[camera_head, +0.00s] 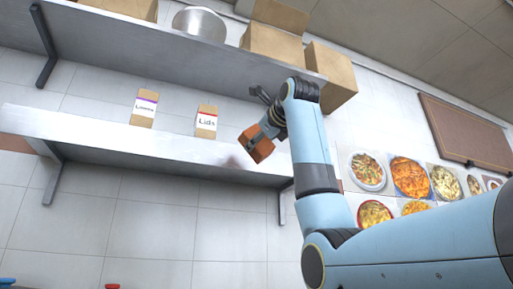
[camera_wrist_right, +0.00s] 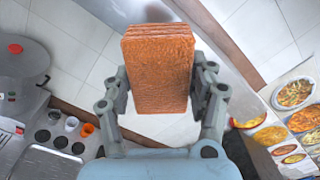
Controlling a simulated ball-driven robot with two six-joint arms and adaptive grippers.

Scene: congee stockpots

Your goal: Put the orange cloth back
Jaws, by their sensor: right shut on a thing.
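The orange cloth (camera_wrist_right: 158,70) is a folded, block-like stack held upright between the fingers of my right gripper (camera_wrist_right: 160,100) in the right wrist view. In the head view the cloth (camera_head: 257,143) hangs from my right gripper (camera_head: 268,128), just in front of the right part of the lower metal shelf (camera_head: 180,152). A faint shadow lies on the shelf to its left. I cannot tell whether the cloth touches the shelf. My left gripper is not in view.
A box marked Lids (camera_head: 206,121) and a box marked with a purple band (camera_head: 144,107) stand on the lower shelf, left of the cloth. The upper shelf (camera_head: 130,30) holds cardboard boxes (camera_head: 272,42) and a metal pot (camera_head: 199,23). Food pictures (camera_head: 411,177) hang at right.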

